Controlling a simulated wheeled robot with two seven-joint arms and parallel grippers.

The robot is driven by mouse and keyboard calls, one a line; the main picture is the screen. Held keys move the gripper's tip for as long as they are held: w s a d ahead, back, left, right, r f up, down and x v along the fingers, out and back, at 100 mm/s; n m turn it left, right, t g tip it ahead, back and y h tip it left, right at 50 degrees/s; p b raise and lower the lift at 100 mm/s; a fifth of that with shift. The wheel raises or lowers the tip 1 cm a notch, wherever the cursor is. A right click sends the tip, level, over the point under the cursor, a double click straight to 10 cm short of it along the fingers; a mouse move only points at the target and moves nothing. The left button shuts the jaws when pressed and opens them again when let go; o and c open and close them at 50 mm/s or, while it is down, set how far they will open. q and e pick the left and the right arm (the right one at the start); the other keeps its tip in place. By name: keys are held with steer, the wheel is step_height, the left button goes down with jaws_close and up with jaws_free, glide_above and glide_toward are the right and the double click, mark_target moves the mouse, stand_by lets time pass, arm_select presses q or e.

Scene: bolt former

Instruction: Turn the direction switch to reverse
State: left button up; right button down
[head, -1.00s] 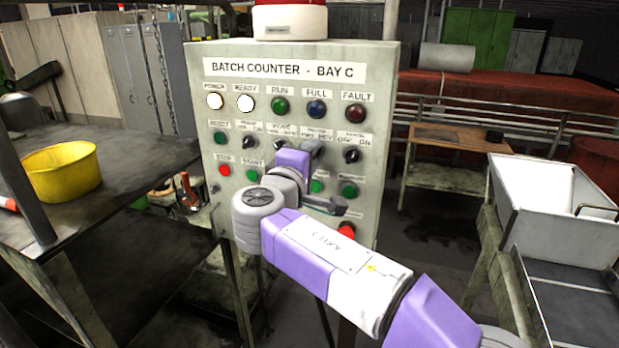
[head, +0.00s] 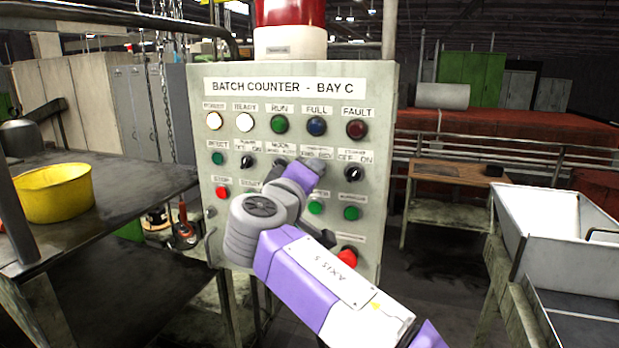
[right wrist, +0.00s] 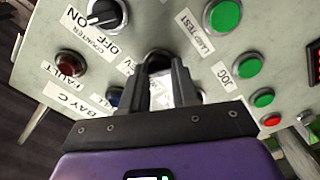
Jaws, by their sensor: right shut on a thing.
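The direction switch is a black knob (right wrist: 158,60) on the grey control panel (head: 228,275), under a small label (head: 318,155) ending in REV. My right gripper (head: 316,167) is at this knob, in the second row between the mode switch (head: 281,162) and the counter switch (head: 352,174). In the right wrist view its two dark fingers (right wrist: 161,78) are shut on the knob from both sides. The fingers hide most of the knob, so I cannot tell which way it points. My left gripper is not in view.
Lamps fill the panel's top row, with the dark red fault lamp (head: 356,130) at right. Green buttons (head: 351,213) and a red button (head: 347,259) lie below the switches. A table with a yellow bowl (head: 52,192) stands left, a white bin (head: 560,225) right.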

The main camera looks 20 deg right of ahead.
steer(key=c, duration=0.8)
jaws_free()
steer(key=shift+c, duration=0.2)
steer(key=shift+s+a, duration=0.1)
steer(key=b+v, duration=0.1)
steer(key=v, duration=0.6)
steer(key=shift+s+a, duration=0.1)
steer(key=shift+s, duration=0.05)
